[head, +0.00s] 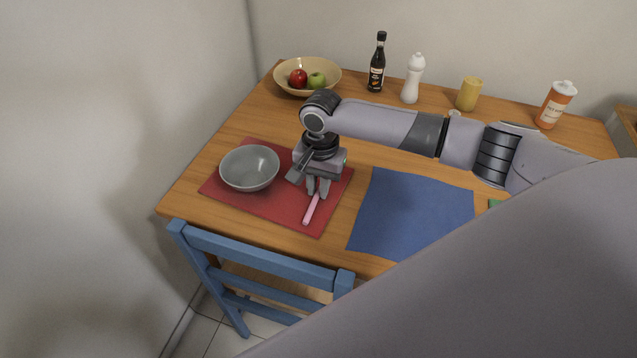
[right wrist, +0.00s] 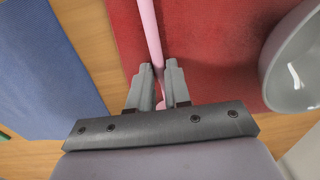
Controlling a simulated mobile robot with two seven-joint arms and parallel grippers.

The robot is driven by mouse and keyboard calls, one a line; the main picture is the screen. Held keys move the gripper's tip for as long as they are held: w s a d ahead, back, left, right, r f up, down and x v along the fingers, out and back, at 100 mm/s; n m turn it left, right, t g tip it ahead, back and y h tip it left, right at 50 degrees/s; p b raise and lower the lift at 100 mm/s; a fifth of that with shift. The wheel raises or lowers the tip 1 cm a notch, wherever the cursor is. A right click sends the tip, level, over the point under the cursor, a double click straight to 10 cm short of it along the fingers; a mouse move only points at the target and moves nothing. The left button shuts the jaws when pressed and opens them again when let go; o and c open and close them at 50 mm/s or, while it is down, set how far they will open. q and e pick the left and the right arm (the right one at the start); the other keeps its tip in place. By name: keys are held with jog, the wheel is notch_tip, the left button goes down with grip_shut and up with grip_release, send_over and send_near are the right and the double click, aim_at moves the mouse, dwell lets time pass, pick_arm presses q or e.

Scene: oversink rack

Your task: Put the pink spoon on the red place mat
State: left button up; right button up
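The pink spoon (head: 311,210) is over the red place mat (head: 268,206), near its front right part. I cannot tell whether it rests on the mat or is held just above it. My right gripper (head: 318,190) points down over one end of the spoon. In the right wrist view, the spoon (right wrist: 150,30) runs between the two fingers (right wrist: 159,68), which stand a little apart. Whether they press on it is unclear. My left gripper is not in view.
A grey bowl (head: 249,168) stands on the mat, left of the gripper. A blue mat (head: 412,215) lies to the right. A fruit bowl (head: 326,90), a dark bottle (head: 377,68) and several containers line the back. A blue chair (head: 262,245) stands in front.

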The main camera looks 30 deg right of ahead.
jog(key=o, duration=0.3)
jog(key=shift+r, duration=0.1)
notch_tip(320, 180, up, 12)
jog(key=shift+s+p, duration=0.15)
jog(key=shift+p, duration=0.25)
dwell(0.5)
